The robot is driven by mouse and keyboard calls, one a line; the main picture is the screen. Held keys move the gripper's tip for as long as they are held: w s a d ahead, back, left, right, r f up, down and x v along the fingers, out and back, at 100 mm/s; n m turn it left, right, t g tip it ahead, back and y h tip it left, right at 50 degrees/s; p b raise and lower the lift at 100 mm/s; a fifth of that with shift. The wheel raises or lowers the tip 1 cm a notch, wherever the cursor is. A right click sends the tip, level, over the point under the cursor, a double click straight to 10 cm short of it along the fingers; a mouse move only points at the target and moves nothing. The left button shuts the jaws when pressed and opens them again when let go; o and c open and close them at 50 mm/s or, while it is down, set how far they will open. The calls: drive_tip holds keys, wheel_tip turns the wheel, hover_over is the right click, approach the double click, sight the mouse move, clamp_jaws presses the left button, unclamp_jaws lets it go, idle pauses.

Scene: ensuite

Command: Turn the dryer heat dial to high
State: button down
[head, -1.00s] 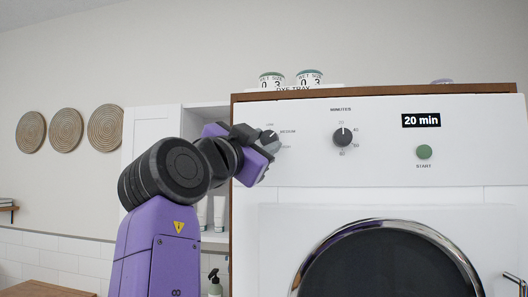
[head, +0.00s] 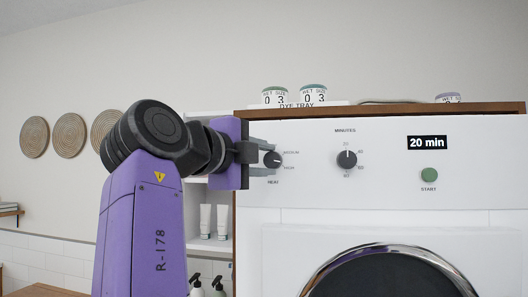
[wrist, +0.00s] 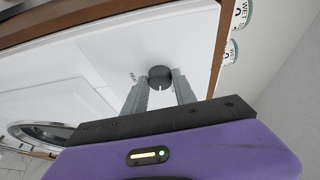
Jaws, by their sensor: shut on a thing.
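The heat dial (head: 272,160) is a dark round knob at the left of the white dryer's front panel (head: 385,185), with "HEAT" printed below it and "MEDIUM" and "HIGH" to its right. My gripper (head: 268,158) reaches it from the left, its grey fingers on either side of the knob. In the wrist view the fingers are shut on the dial (wrist: 159,76). A light pointer mark shows on the dial there. In the head view the fingers partly cover the dial and its left labels, and I cannot tell its exact setting.
The minutes dial (head: 347,159), a "20 min" display (head: 427,142) and a green start button (head: 429,175) sit to the right. Small jars (head: 313,95) stand on top of the dryer. A shelf with tubes (head: 222,221) is behind my arm.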

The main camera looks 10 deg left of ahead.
drive_tip(key=shift+r+m+g+y+p, duration=0.1)
drive_tip(key=shift+m+g+y+p, duration=0.25)
drive_tip(key=shift+m, duration=0.4)
drive_tip(key=shift+r+m+g+y+p, duration=0.15)
drive_tip(key=shift+m+p, duration=0.3)
drive_tip(key=shift+m, duration=0.3)
drive_tip(key=shift+f, duration=0.15)
drive_tip(key=c, duration=1)
unclamp_jaws()
drive_tip(key=shift+s, duration=0.1)
drive_tip(key=b+v, duration=0.2)
drive_tip(key=v, duration=0.5)
drive_tip(key=shift+s, duration=0.25)
